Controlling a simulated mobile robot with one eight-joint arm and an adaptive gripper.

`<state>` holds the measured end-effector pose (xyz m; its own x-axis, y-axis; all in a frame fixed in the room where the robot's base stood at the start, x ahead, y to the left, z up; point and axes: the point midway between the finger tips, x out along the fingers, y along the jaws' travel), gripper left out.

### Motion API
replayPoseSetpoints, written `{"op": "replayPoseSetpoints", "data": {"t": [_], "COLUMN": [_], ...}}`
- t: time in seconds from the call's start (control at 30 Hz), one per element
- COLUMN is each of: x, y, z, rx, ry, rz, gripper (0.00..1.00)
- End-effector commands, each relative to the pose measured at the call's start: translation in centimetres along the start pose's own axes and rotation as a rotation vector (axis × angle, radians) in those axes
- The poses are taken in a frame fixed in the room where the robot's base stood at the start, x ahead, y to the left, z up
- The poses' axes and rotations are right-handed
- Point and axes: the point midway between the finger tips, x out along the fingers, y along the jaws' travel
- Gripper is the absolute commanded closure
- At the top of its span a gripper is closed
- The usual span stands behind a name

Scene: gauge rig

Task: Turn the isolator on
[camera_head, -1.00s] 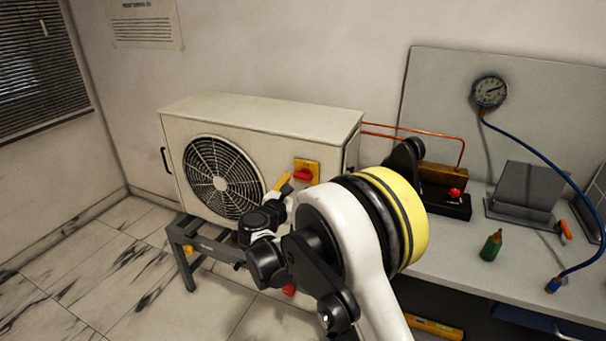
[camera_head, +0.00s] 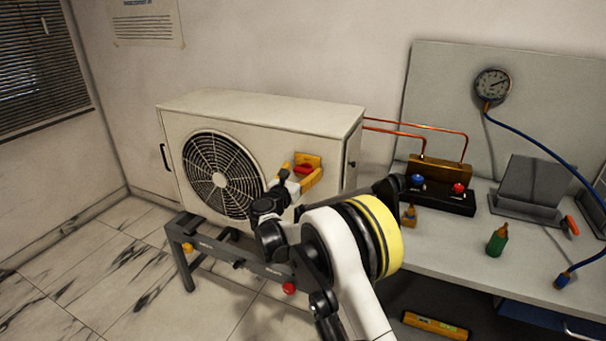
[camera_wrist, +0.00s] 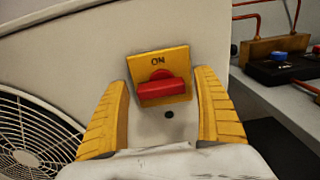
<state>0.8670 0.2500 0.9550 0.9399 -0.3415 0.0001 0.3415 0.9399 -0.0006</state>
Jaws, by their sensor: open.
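The isolator is a yellow plate (camera_head: 309,159) with a red handle (camera_wrist: 162,89), on the front of the white outdoor unit (camera_head: 260,108). In the wrist view the plate (camera_wrist: 158,62) carries the word ON at its top edge, and the handle lies roughly crosswise, slightly tilted. My gripper (camera_head: 300,175) is in front of the isolator. Its yellow fingers are spread, one either side of the handle, in the wrist view too (camera_wrist: 162,80). A gap shows between each finger and the handle; whether the fingers are level with it in depth I cannot tell.
The fan grille (camera_head: 221,173) is left of the isolator. The unit stands on a dark metal frame (camera_head: 190,262). At right, a bench (camera_head: 450,245) holds a manifold block (camera_head: 440,190), a green bottle (camera_head: 497,240) and a blue hose (camera_head: 545,150) from a gauge (camera_head: 492,85).

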Motion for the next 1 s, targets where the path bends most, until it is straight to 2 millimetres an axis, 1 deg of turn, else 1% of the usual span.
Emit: {"op": "replayPoseSetpoints", "data": {"t": [0.27,0.37,0.4,0.43,0.47,0.77,1.0], "x": [0.21,0.2,0.2,0.2,0.2,0.18,0.18], "y": [-0.02,-0.01,-0.01,-0.01,-0.02,-0.03,-0.11], "z": [0.06,0.06,0.06,0.06,0.06,0.07,0.11], "rx": [0.0,0.0,0.0,0.0,0.0,0.023,0.139], "ry": [0.0,0.0,0.0,0.0,0.0,0.0,0.0], "rz": [0.0,0.0,0.0,0.0,0.0,0.0,0.0], "gripper": [0.21,0.47,0.6,0.69,0.74,0.74,0.74]}}
